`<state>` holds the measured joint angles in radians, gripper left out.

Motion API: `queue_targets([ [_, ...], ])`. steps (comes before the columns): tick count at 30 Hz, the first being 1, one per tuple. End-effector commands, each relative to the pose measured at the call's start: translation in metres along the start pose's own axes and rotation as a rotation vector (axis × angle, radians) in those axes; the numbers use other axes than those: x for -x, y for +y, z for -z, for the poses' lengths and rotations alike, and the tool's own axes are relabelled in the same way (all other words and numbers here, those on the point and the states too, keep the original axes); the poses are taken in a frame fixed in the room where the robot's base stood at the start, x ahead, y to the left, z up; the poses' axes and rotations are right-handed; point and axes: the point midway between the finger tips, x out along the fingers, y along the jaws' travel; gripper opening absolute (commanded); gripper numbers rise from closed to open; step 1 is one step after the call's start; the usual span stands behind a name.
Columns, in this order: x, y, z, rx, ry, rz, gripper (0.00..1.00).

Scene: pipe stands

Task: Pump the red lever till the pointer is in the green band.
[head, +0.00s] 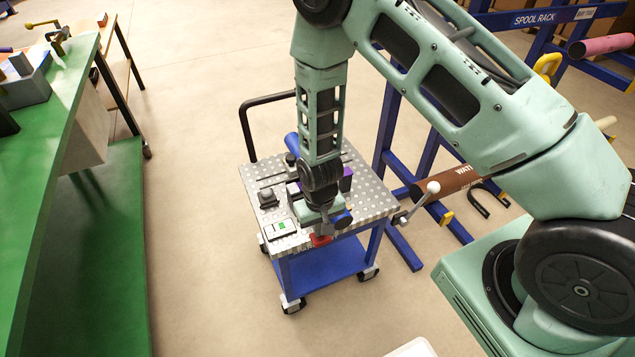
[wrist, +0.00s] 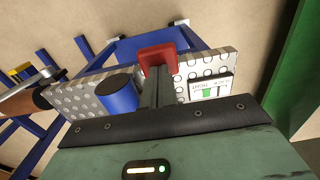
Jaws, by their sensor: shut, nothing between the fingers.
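The red lever's flat red end (head: 320,240) shows at the front edge of the cart top, just below my gripper (head: 321,228). In the wrist view the red lever end (wrist: 158,55) lies just beyond the tips of my gripper (wrist: 158,78). The fingers are shut together with nothing between them. I cannot tell whether they touch the lever. A white gauge plate (head: 279,229) with a green band lies on the cart top, left of the lever. It shows right of the fingers in the wrist view (wrist: 206,88). I cannot make out the pointer's position.
The blue cart (head: 370,211) has a dotted metal top, wheels and a black handle. A blue cylinder (wrist: 118,94) stands beside my fingers. A brown pipe (head: 450,181) on blue stands is to the right. A green bench (head: 62,120) is left, with clear floor between.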

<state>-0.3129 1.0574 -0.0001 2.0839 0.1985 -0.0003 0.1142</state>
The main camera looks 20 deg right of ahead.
Motion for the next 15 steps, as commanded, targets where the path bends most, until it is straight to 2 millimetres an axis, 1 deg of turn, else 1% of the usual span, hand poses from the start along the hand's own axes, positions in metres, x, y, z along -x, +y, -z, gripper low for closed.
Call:
queue_targets([
  [1, -0.006, 0.000, 0.000, 0.000, 0.000, 0.000, 0.00],
  [6, -0.015, 0.000, 0.000, 0.000, 0.000, 0.000, 0.00],
  [9, -0.013, 0.000, 0.000, 0.000, 0.001, 0.000, 0.00],
  [15, -0.017, 0.000, 0.000, 0.000, 0.001, 0.000, 0.00],
])
